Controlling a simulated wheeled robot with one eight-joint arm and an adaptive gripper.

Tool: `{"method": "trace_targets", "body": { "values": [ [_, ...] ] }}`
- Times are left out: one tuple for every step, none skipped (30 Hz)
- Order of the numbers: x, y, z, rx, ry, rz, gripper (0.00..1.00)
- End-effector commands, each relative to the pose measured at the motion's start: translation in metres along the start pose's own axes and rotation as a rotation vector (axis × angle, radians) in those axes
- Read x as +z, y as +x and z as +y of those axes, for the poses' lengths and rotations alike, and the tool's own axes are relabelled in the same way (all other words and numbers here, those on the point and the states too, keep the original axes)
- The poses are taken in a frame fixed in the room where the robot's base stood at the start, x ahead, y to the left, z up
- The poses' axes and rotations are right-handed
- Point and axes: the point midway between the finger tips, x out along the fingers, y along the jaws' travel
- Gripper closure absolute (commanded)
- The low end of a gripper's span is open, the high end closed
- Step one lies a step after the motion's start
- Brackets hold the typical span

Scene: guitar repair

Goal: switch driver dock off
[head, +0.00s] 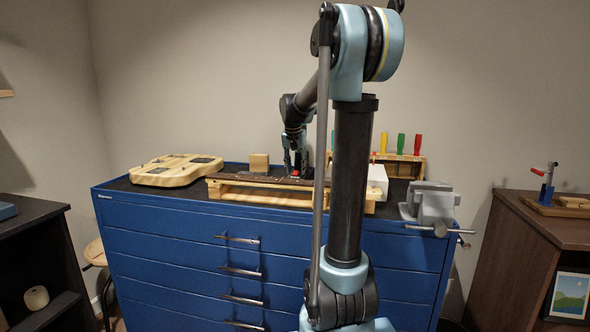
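My gripper (297,163) points down over the back middle of the blue cabinet's top. It is small in the head view, and whether its fingers are open or shut is unclear. A small red part (295,173) shows at its fingertips; I cannot tell if they touch. I cannot tell for certain which thing is the driver dock, and no switch position can be read. A wooden rack (405,166) with several coloured handles stands at the back right. A white box (377,181) in front of it is partly hidden by my arm.
A guitar neck (240,180) lies across a wooden stand (262,196). A pale wooden guitar body (177,170) lies left, and a wooden block (259,162) stands behind. A grey vise (431,203) sits at the right edge of the blue cabinet (180,243). My arm blocks the middle.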

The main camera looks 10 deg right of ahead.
Motion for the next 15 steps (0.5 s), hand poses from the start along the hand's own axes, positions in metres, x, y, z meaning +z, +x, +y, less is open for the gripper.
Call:
{"method": "trace_targets", "body": {
  "values": [
    [0.000,0.000,0.000,0.000,0.000,0.000,0.62],
    [0.000,0.000,0.000,0.000,0.000,0.000,0.62],
    [0.000,0.000,0.000,0.001,0.000,0.000,0.62],
    [0.000,0.000,0.000,0.001,0.000,0.000,0.62],
    [0.000,0.000,0.001,0.001,0.000,0.000,0.62],
    [0.000,-0.001,0.001,0.001,0.000,-0.001,0.62],
    [0.000,-0.002,0.001,0.001,0.000,-0.001,0.62],
    [0.000,-0.003,0.001,0.001,0.000,-0.001,0.62],
    [0.000,-0.005,0.001,0.001,0.000,-0.001,0.62],
    [0.000,-0.008,0.001,0.001,0.000,-0.001,0.62],
    [0.000,-0.011,0.001,0.001,0.000,-0.001,0.62],
    [0.000,-0.017,0.001,0.001,0.000,-0.001,0.62],
    [0.000,-0.021,0.001,0.001,0.000,-0.001,0.62],
    [0.000,-0.026,0.001,0.001,0.000,-0.001,0.62],
    [0.000,-0.034,0.001,0.001,0.000,-0.001,0.62]
  ]
}}
